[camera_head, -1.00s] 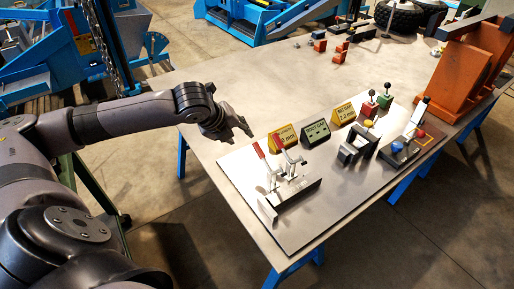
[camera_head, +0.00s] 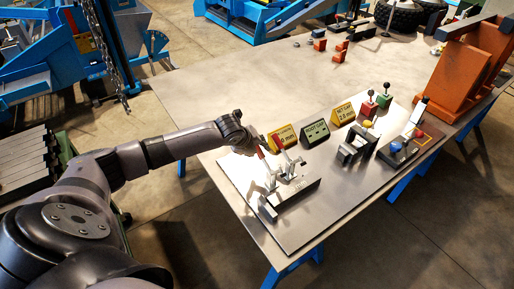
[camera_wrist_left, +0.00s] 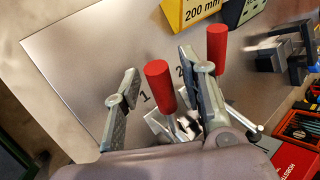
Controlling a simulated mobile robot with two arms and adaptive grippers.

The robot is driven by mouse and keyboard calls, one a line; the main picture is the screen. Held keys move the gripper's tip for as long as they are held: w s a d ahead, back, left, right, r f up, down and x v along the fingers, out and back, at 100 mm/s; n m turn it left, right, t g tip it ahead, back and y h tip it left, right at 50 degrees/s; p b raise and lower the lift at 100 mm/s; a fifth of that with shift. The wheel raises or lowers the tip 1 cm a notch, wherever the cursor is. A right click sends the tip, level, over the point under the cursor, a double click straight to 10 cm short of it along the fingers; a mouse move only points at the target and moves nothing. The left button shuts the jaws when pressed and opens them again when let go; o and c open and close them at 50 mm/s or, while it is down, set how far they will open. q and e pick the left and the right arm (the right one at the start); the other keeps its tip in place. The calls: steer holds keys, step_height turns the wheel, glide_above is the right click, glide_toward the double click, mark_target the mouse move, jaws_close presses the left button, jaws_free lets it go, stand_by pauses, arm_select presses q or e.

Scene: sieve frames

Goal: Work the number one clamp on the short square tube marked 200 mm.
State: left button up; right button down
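Two toggle clamps with red handles stand on the metal plate. The number one clamp's handle (camera_wrist_left: 160,84) rises beside the printed 1; it also shows in the head view (camera_head: 262,153). The number two clamp's handle (camera_wrist_left: 217,46) stands just outside my right-hand finger. My left gripper (camera_wrist_left: 158,66) is open, its fingers on either side of the number one handle, which is nearer the right-hand finger. In the head view my left gripper (camera_head: 254,144) is at that handle. A yellow block marked 200 mm (camera_wrist_left: 195,10) stands behind. I cannot make out the tube clearly. My right gripper is out of view.
A metal angle piece (camera_head: 294,198) lies in front of the clamps. Black (camera_head: 315,133) and yellow (camera_head: 343,113) sign blocks stand to the right, with another fixture (camera_head: 356,145) and coloured knobs beyond. The table's middle is clear.

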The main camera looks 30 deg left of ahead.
arm_select(q)
steer(key=shift+c, duration=0.6)
jaws_close()
stand_by(0.4)
